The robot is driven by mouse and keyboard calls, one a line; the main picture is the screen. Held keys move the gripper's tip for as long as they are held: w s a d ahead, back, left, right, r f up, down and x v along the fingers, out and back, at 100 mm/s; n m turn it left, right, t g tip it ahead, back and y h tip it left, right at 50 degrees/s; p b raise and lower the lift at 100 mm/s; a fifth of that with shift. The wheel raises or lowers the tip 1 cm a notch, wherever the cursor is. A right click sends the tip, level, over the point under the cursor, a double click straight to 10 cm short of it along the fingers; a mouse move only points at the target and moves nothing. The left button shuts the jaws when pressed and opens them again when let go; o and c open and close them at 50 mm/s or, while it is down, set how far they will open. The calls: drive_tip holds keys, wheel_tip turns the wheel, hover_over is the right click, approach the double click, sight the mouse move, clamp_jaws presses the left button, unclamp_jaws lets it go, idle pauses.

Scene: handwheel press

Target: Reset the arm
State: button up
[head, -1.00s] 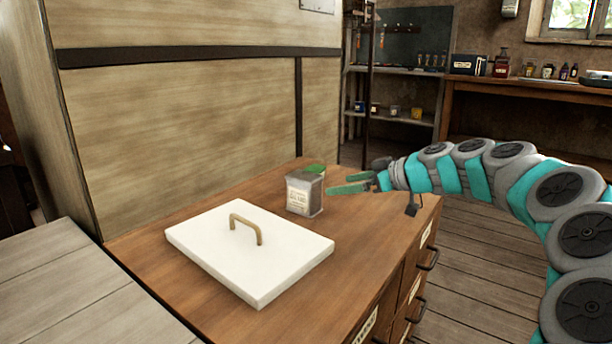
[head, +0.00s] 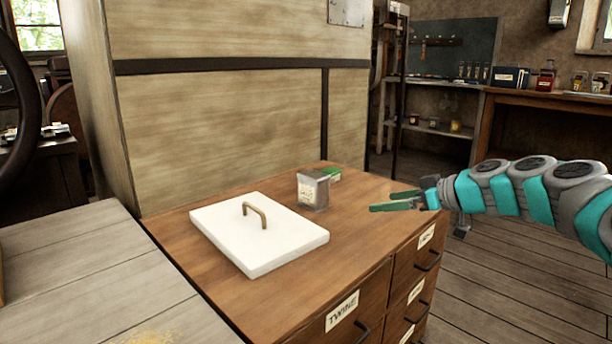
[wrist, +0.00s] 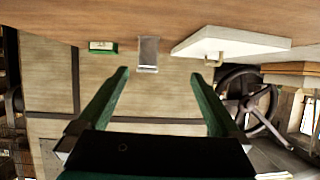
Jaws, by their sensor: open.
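My gripper (head: 400,202) is open and empty, with green fingers, over the right edge of the wooden drawer cabinet. My segmented grey and teal arm reaches in from the right in the head view. In the wrist view my gripper (wrist: 162,98) has its two fingers spread wide with nothing between them.
A white lid with a brass handle (head: 260,237) lies on the cabinet top (head: 200,262). A small green item (head: 332,173) sits behind the tin. A large wooden panel (head: 220,130) stands behind. A dark handwheel (head: 22,95) is at far left. Floor at right is open.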

drive_tip(key=s+a+f+m+g+h+p, duration=0.1)
drive_tip(key=s+a+g+p, duration=0.15)
drive_tip(key=s+a, duration=0.55)
drive_tip(key=s+a+f+g+h+p, duration=0.1)
drive_tip(key=s+a+f+g, duration=0.3)
drive_tip(key=s, duration=0.6)
drive_tip(key=s+d+f+m+g+h+p, duration=0.1)
drive_tip(key=s+d+f+m+h, duration=0.1)
drive_tip(key=s, duration=0.6)
drive_tip(key=s+d+f+m+g+h+p, duration=0.1)
drive_tip(key=s+d+f+m+h+p, duration=0.1)
drive_tip(key=s, duration=0.7)
drive_tip(key=s+d+f+m+g+h+p, duration=0.2)
drive_tip(key=s+d+m+h, duration=0.1)
drive_tip(key=s, duration=0.6)
drive_tip(key=shift+f, duration=0.4)
